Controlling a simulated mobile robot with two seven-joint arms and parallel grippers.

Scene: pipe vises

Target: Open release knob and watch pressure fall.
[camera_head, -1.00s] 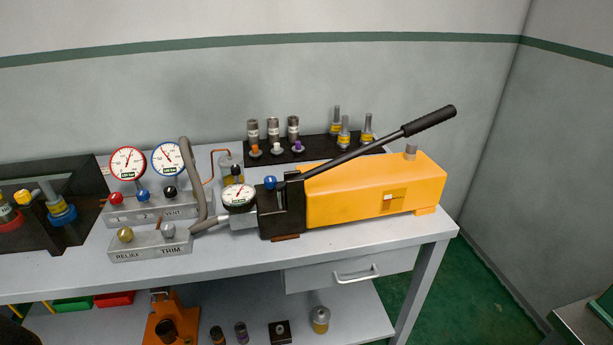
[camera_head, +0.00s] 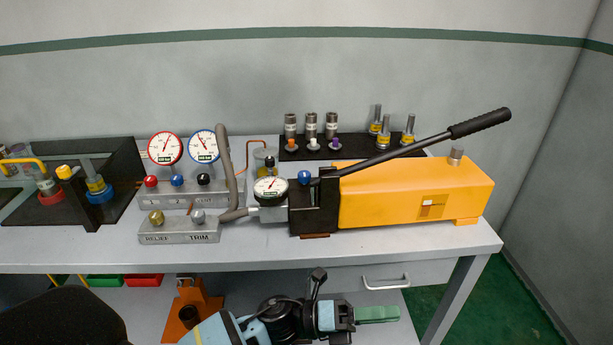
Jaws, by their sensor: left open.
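The yellow hand pump (camera_head: 400,192) lies on the bench with its black lever (camera_head: 425,143) slanting up to the right. A blue knob (camera_head: 304,177) is on the pump's black head (camera_head: 314,210). A round dial gauge (camera_head: 270,189) stands just left of it. A grey block marked RELIEF and TRIM (camera_head: 180,237) carries a brass knob (camera_head: 156,217) and a silver knob (camera_head: 198,216). My left gripper (camera_head: 388,314), with green fingers, is open and points right, low in front of the bench, apart from the pump and knobs. My right gripper is out of view.
A red-rimmed gauge (camera_head: 165,148) and a blue-rimmed gauge (camera_head: 202,145) stand over a block with red, blue and black knobs. A grey hose (camera_head: 225,160) bends down beside them. A black rack (camera_head: 350,147) holds fittings behind. The bench front (camera_head: 250,250) is clear.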

